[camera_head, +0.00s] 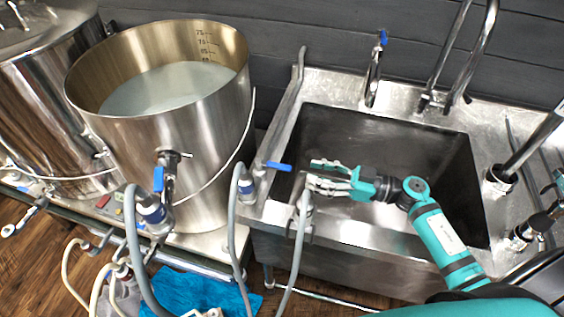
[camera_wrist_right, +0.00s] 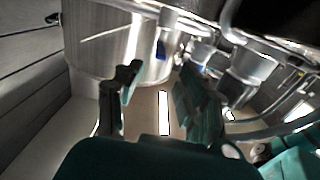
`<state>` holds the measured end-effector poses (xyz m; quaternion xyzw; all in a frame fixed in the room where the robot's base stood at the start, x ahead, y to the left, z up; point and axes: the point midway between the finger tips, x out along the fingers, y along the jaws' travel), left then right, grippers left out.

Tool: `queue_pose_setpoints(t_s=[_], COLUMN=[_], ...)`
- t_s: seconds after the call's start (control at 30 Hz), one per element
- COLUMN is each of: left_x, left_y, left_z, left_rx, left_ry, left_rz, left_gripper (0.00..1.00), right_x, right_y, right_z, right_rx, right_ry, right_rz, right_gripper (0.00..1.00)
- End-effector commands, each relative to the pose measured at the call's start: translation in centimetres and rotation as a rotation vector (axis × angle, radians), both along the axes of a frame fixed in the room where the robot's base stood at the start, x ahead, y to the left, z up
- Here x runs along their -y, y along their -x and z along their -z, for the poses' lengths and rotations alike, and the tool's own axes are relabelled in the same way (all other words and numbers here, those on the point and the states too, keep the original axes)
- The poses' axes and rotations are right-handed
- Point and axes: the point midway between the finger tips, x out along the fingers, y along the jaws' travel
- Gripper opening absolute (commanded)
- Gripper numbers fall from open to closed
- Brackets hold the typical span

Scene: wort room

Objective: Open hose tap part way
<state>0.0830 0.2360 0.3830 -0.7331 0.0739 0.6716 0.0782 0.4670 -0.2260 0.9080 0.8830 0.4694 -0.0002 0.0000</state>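A valve with a blue lever (camera_head: 278,165) sits at the sink's left rim, with a grey hose (camera_head: 232,225) hanging beside it. A slim upright tap with a blue handle (camera_head: 383,38) stands at the sink's back left. I cannot tell for sure which is the hose tap. My right gripper (camera_head: 312,174) is over the sink's left side, just right of the blue lever and apart from it. Its fingers point left and are spread and empty; the gap also shows in the right wrist view (camera_wrist_right: 160,90). My left gripper is not in view.
A large steel pot of pale liquid (camera_head: 215,135), with its own blue-levered valve (camera_head: 158,178), stands left of the sink (camera_head: 345,230). A curved faucet (camera_head: 482,50) rises at the back. Hoses hang along the front. A blue cloth (camera_head: 205,292) lies below.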

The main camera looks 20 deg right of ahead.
Motion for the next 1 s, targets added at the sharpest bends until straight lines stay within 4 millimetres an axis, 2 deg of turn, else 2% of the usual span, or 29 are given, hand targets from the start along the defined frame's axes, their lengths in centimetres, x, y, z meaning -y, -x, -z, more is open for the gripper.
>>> queue_pose_setpoints(t_s=[0.2,0.4,0.6,0.87,1.0], left_x=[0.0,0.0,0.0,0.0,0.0], left_y=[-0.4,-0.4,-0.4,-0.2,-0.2], left_z=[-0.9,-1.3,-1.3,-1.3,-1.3], left_rx=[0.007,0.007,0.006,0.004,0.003], left_ry=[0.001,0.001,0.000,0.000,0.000], left_rz=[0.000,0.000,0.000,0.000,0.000], left_gripper=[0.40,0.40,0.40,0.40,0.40], right_x=[-4.0,-6.4,-7.4,-7.5,-7.4], right_y=[-2.7,-4.4,-5.0,-5.0,-5.0], right_z=[-0.3,-0.1,0.0,0.0,0.0], right_rx=[0.002,0.000,0.000,-0.001,0.000], right_ry=[-0.005,-0.002,0.000,0.001,0.000], right_rz=[0.001,0.002,0.001,0.001,0.001], right_gripper=[0.39,0.39,0.39,0.39,0.21])
